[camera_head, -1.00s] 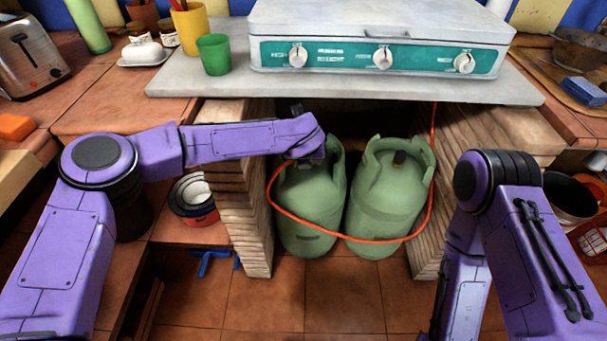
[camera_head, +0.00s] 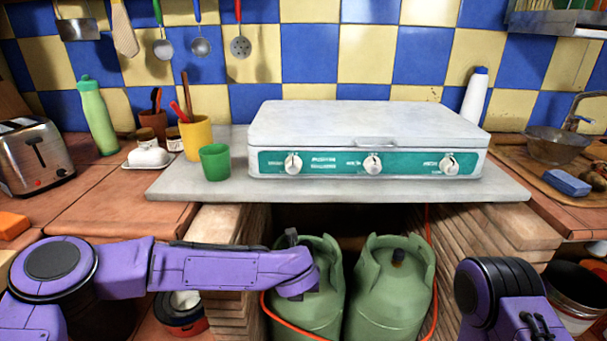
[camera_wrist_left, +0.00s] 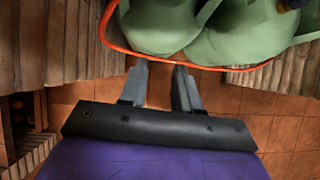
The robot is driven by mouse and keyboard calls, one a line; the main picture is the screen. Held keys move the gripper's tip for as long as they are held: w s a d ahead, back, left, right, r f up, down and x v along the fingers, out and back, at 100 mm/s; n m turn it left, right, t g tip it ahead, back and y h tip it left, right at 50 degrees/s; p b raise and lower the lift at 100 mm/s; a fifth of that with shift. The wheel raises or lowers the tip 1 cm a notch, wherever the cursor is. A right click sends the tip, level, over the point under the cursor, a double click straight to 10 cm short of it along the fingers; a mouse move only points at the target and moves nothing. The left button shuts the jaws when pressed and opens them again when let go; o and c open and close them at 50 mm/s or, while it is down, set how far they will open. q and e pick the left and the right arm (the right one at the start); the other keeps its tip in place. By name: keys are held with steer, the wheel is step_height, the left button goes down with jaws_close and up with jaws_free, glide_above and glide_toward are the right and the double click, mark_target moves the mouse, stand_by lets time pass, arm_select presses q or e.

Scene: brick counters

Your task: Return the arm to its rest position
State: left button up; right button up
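My left arm (camera_head: 222,268) comes in from the left in the head view. Its wrist end covers part of the left green gas cylinder (camera_head: 325,262). My left gripper (camera_wrist_left: 159,88) shows in the left wrist view with its two grey fingers apart and nothing between them. Its fingertips point toward the red hose (camera_wrist_left: 152,57) and the green cylinders; whether they touch cannot be told. My right arm (camera_head: 503,300) stands at the lower right, and its gripper is out of view.
A second green cylinder (camera_head: 388,300) stands beside the first under a grey slab (camera_head: 225,188) on stacked-brick supports (camera_head: 227,228). A white stove (camera_head: 370,125) and a green cup (camera_head: 214,162) sit on top. A toaster (camera_head: 36,157) is at left, a bowl (camera_head: 553,146) at right.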

arm_select(q)
steer(key=s+a+f+m+y+p, duration=0.15)
steer(key=s+a+f+m, duration=0.25)
steer(key=s+f+m, duration=0.45)
steer(key=s+a+f+m+h+p, duration=0.1)
steer(key=s+a+f+m+p, duration=0.3)
steer(key=s+m, duration=0.7)
steer(key=s+a+m+g+y+p, duration=0.1)
steer(key=s+a+m+p, duration=0.1)
steer(key=s+a+m, duration=0.2)
steer(key=s+a+r+m+g+y+p, duration=0.1)
steer(key=s+a+m, duration=0.4)
steer(key=s+a, duration=0.6)
steer(key=a+g+y+p, duration=0.1)
steer(key=a+p, duration=0.1)
steer(key=a, duration=0.3)
steer(key=shift+a+r, duration=0.3)
steer(key=shift+a, duration=0.1)
arm_select(e)
step_height(320, 180, up, 11)
steer(key=shift+f, duration=0.15)
arm_select(q)
steer(key=shift+s+y, duration=0.1)
steer(key=shift+y, duration=0.15)
arm_select(e)
steer(key=shift+c, duration=0.6)
